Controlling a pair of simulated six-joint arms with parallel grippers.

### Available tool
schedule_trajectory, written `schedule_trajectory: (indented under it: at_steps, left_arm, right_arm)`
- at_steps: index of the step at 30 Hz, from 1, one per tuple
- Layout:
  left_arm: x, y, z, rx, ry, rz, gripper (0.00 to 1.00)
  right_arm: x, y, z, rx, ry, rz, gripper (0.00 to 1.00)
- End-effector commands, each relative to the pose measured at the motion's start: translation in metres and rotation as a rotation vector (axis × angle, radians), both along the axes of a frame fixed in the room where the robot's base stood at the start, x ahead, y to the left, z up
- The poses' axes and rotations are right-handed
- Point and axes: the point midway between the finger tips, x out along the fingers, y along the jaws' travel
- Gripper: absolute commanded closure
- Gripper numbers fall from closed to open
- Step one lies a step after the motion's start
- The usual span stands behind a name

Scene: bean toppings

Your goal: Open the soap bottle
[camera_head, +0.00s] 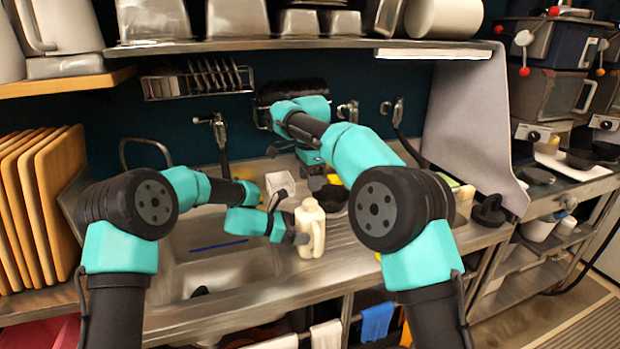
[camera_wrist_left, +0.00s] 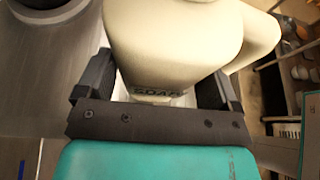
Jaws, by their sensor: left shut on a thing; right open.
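The soap bottle (camera_head: 309,232) is cream coloured with a side handle and stands upright on the steel counter. My left gripper (camera_head: 296,236) is shut on the bottle's side at lower to middle height. In the left wrist view the bottle (camera_wrist_left: 180,40) fills the space between the two dark fingers of my left gripper (camera_wrist_left: 160,88), and the word SOAP shows on it. My right gripper (camera_head: 318,172) is further back behind the bottle, near the dark bowl; its fingers are mostly hidden by my arm.
A steel sink (camera_head: 225,268) lies left of the bottle, with a blue strip across it. A white container (camera_head: 280,184) and a dark bowl (camera_head: 333,198) stand behind the bottle. A grey panel (camera_head: 470,130) rises at the right. Bare ribbed counter lies right of the bottle.

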Motion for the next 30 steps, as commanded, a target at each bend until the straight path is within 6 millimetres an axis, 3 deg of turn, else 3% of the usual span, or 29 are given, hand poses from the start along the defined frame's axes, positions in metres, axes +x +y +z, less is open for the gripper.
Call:
schedule_trajectory:
  at_steps: [6, 12, 30]
  left_arm:
    - [0.0002, 0.0003, 0.0003, 0.0, 0.0, 0.001, 0.79]
    - [0.0002, 0.0003, 0.0003, 0.0, 0.0, 0.001, 0.79]
    - [0.0002, 0.0002, 0.0004, 0.0, 0.0, 0.001, 0.79]
  right_arm:
    - [0.0, 0.0, 0.0, 0.0, 0.0, -0.269, 0.35]
    - [0.0, 0.0, 0.0, 0.0, 0.0, -0.412, 0.35]
    - [-0.0001, -0.0004, -0.009, -0.002, 0.002, -0.434, 0.35]
